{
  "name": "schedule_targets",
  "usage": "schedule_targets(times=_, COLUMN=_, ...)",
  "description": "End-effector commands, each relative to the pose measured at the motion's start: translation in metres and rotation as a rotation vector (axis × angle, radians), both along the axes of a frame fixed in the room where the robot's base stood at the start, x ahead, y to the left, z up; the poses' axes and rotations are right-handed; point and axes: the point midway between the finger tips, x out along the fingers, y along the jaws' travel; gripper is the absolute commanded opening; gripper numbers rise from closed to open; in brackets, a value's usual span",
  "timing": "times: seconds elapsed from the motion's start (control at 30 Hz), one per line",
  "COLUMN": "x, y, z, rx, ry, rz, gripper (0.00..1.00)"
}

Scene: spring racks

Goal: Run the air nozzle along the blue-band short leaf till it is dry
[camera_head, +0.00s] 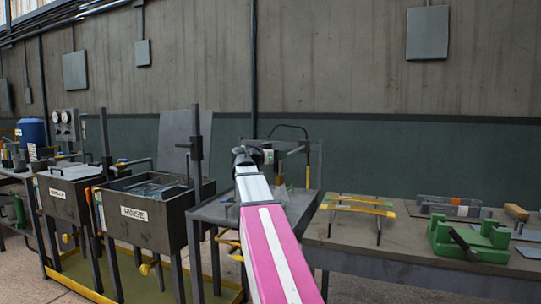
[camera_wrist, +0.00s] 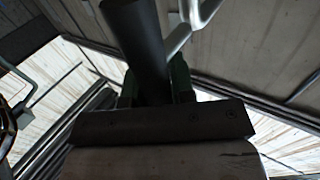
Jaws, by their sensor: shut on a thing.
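My arm reaches away to a small steel stand in the middle of the head view, with my gripper (camera_head: 266,156) at its end, partly hidden by the arm. In the wrist view my gripper (camera_wrist: 157,90) is shut on a dark round tube (camera_wrist: 138,40), with green parts on either side of it. I cannot tell for sure that this tube is the air nozzle. A thin black hose (camera_head: 290,127) curves above the stand, beside an upright yellow piece (camera_head: 308,165). I cannot make out a blue-band short leaf in either view; the arm hides part of the stand.
A rinse tank (camera_head: 148,213) and another tank (camera_head: 62,195) stand at the left on a yellow-edged tray. On the right bench (camera_head: 340,238), yellow-topped rests (camera_head: 358,208), a green fixture (camera_head: 470,240) and several grey bars (camera_head: 450,208) sit. The bench's front left has free room.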

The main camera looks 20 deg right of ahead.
Motion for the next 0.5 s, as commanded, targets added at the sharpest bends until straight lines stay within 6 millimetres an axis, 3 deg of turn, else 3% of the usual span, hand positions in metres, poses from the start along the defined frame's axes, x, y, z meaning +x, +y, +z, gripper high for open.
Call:
schedule_targets(times=0.4, x=-0.0035, y=-0.0026, z=-0.0007, rx=0.002, ry=0.0, rz=-0.001, gripper=0.0)
schedule_targets(times=0.43, x=-0.0035, y=-0.0026, z=-0.0007, rx=0.002, ry=0.0, rz=-0.001, gripper=0.26)
schedule_targets(times=0.5, x=-0.0034, y=-0.0026, z=-0.0006, rx=0.002, ry=0.0, rz=-0.001, gripper=0.48)
